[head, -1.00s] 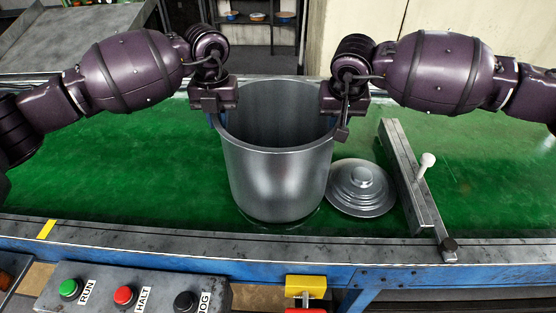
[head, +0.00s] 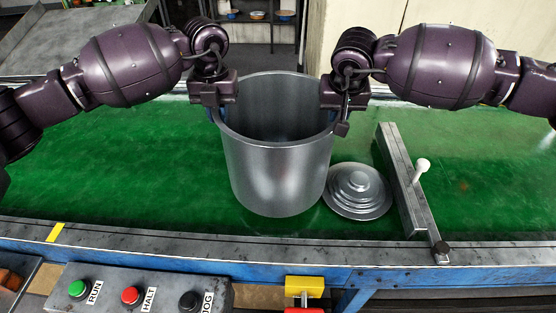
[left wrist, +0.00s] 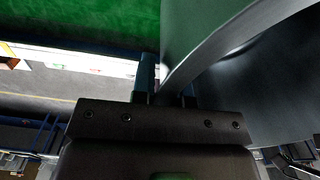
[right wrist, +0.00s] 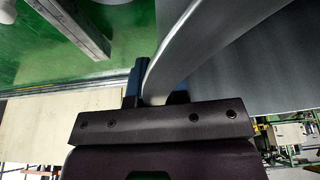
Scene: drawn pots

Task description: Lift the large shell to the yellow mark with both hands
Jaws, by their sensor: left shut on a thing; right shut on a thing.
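The large shell (head: 277,170) is an open grey metal cylinder, upright in the middle of the head view, seemingly a little above the green belt. My left gripper (head: 215,110) is shut on the left side of its rim, and my right gripper (head: 337,112) on the right side. The shell's wall also shows between the fingers in the left wrist view (left wrist: 205,60) and in the right wrist view (right wrist: 180,40). A yellow mark (head: 55,232) is a short stripe on the belt's front rail, at the left.
A stepped metal lid (head: 358,191) lies on the green belt (head: 120,170) right of the shell. A grey bar (head: 405,185) with a white knob crosses the belt beyond it. A button box (head: 140,290) and a yellow block (head: 305,285) are in front. The belt at left is clear.

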